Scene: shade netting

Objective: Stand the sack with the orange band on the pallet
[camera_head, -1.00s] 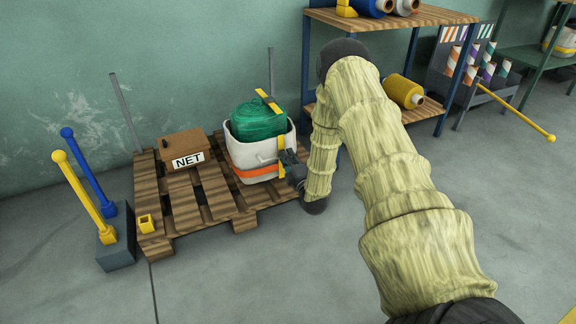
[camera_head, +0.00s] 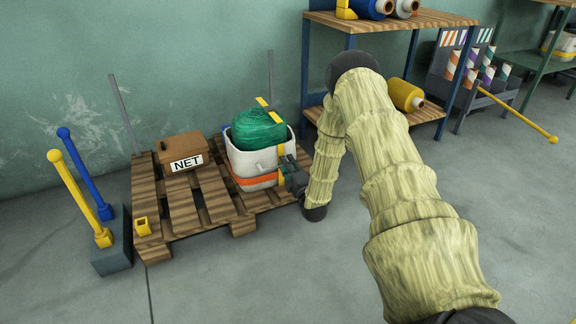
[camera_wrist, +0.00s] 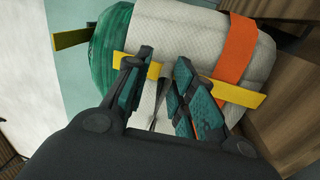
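The white sack (camera_head: 243,165) has an orange band (camera_head: 258,180) low on its side and a green bundle (camera_head: 258,131) at its top. It stands upright, or nearly so, at the pallet's (camera_head: 178,212) right part; I cannot tell whether its base touches the slats. My gripper (camera_head: 287,168) is at the sack's right side. In the wrist view, its teal fingers (camera_wrist: 163,75) are close together around a narrow part of the sack (camera_wrist: 185,30), with a yellow strip (camera_wrist: 238,93) crossing behind them. The orange band (camera_wrist: 235,48) shows there too.
A brown NET box (camera_head: 184,150) sits on the pallet, left of the sack. Blue and yellow posts (camera_head: 82,200) stand left. A shelf with spools (camera_head: 400,20) stands behind my arm.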

